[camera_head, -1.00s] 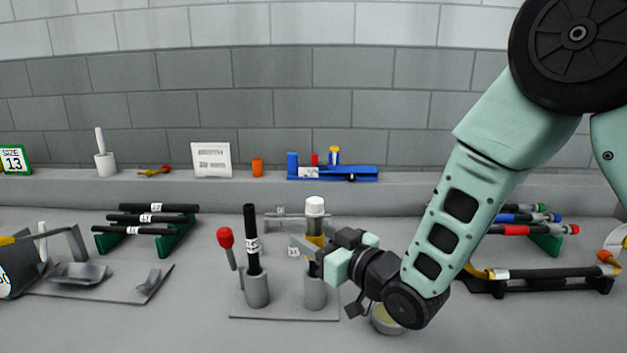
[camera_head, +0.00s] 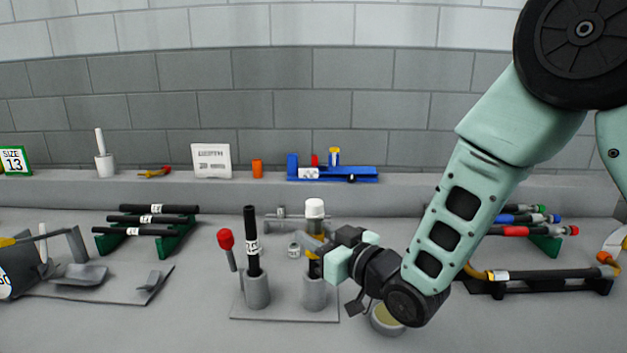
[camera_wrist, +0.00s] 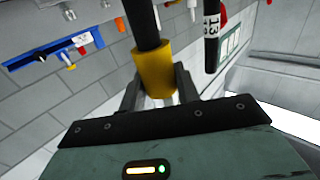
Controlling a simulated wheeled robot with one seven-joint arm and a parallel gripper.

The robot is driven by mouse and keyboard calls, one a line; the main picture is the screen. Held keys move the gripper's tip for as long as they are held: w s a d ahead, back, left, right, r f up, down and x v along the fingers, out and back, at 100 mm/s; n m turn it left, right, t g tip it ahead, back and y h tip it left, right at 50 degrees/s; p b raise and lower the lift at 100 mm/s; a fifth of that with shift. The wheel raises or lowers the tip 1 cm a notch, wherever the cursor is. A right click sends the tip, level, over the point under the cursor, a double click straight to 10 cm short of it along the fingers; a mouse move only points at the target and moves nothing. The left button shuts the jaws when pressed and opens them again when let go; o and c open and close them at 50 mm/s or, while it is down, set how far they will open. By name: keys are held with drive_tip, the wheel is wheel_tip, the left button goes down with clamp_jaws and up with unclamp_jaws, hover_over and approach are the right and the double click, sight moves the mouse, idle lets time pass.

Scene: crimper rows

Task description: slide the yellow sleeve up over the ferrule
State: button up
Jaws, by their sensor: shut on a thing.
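The yellow sleeve (camera_wrist: 154,72) is around a black hose (camera_wrist: 143,22) in the wrist view. My gripper (camera_wrist: 158,92) is shut on the sleeve, one finger on each side. In the head view the sleeve (camera_head: 313,243) shows in part beside my gripper (camera_head: 322,250), on the hose that stands upright in the right grey post (camera_head: 314,294). A white-capped ferrule (camera_head: 315,209) tops this hose, above the sleeve. The gap between sleeve and ferrule is small, and my gripper hides part of the hose.
A second black hose (camera_head: 251,229) stands in the left grey post (camera_head: 257,290) of the same plate. A red-headed tool (camera_head: 225,239) stands to its left. A round tin (camera_head: 386,319) sits close under my wrist. Black hoses on a green rack (camera_head: 172,246) lie farther left.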

drive_tip(key=shift+r+p, duration=0.55)
drive_tip(key=shift+r, duration=0.65)
drive_tip(key=o, duration=1)
